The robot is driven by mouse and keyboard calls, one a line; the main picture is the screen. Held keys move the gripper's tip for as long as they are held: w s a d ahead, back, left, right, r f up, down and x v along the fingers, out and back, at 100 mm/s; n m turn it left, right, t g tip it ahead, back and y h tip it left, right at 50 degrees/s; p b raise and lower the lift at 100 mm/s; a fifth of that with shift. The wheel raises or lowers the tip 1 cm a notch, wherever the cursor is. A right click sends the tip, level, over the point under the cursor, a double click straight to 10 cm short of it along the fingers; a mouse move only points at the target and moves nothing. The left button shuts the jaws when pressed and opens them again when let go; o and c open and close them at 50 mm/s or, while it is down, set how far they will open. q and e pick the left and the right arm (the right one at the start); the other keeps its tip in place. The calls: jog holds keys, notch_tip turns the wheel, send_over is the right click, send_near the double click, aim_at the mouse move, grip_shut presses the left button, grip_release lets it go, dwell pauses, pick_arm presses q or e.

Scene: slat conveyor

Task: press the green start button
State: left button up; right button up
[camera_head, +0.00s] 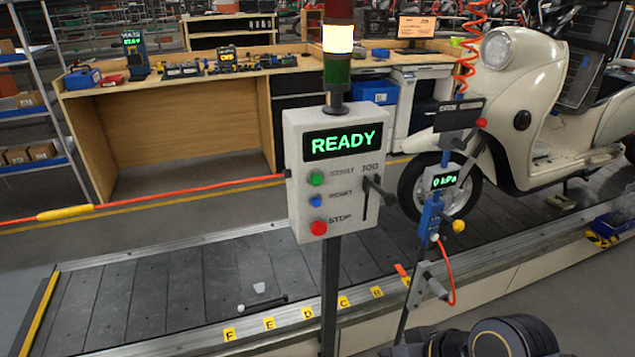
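The green start button (317,178) is the top button on the left side of a grey control box (340,240). It is unobstructed, and nothing touches it. Its label reads START, and the display (343,142) above reads READY in green. Below it are a blue reset button (316,201) and a red stop button (319,227). My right arm's black end, with the gripper (398,350) partly cut off, shows at the bottom edge, below and right of the box, well away from the button. Its fingers cannot be made out. My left gripper is not in view.
A black jog lever (375,190) sticks out on the box's right side. A signal tower (338,60) glows yellow-white above. A hanging tool with a 0 kPa gauge (444,180) and red hose is to the right. Behind are the slat conveyor (190,285) and a cream scooter (540,110).

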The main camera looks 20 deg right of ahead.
grip_shut()
dwell(1.7)
